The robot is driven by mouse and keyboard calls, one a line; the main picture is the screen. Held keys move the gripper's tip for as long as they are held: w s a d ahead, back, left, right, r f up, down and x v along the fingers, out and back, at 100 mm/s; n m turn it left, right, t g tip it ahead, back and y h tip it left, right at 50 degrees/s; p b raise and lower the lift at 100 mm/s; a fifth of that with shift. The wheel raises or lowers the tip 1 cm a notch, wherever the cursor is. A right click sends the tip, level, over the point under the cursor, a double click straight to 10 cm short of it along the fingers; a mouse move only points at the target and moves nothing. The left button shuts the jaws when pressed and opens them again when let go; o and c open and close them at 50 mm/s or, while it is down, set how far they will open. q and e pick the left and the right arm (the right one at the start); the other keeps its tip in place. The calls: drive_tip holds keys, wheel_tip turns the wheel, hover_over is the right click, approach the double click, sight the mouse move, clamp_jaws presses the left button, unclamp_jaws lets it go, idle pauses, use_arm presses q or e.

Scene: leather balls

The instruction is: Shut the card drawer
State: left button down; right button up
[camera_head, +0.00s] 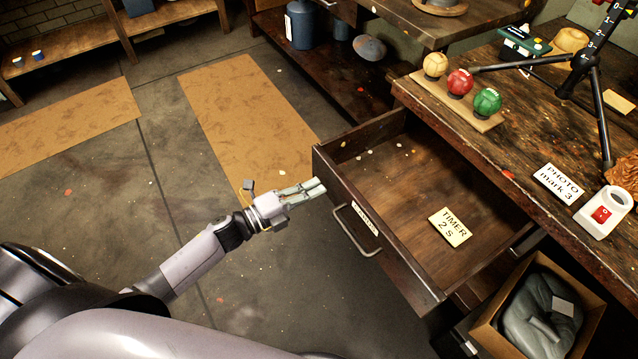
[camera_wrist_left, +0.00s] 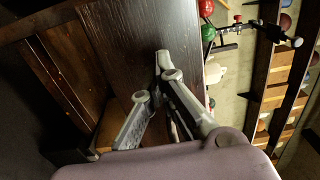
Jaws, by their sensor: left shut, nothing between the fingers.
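The card drawer (camera_head: 400,180) is dark wood and stands pulled out of the workbench. A card reading "TIMER 2 S" (camera_head: 450,227) lies on its bottom. Its front panel (camera_head: 378,236) carries a metal bar handle (camera_head: 352,238) and a small label. My left gripper (camera_head: 322,187) is shut and empty, with its fingertips by the panel's far left end, to the left of the handle. The left wrist view shows the fingers (camera_wrist_left: 163,82) close before a dark wooden panel (camera_wrist_left: 140,35); I cannot tell whether they touch it. My right gripper is not in view.
The workbench (camera_head: 540,135) bears a wooden strip with yellow, red and green balls, a tripod and a "PHOTO mark 3" card (camera_head: 557,184). A cardboard box (camera_head: 490,330) with a grey bag stands right of the drawer. The floor left of my gripper is clear apart from flat mats.

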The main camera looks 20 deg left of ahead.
use_arm(q)
drive_tip(key=shift+x, duration=0.95)
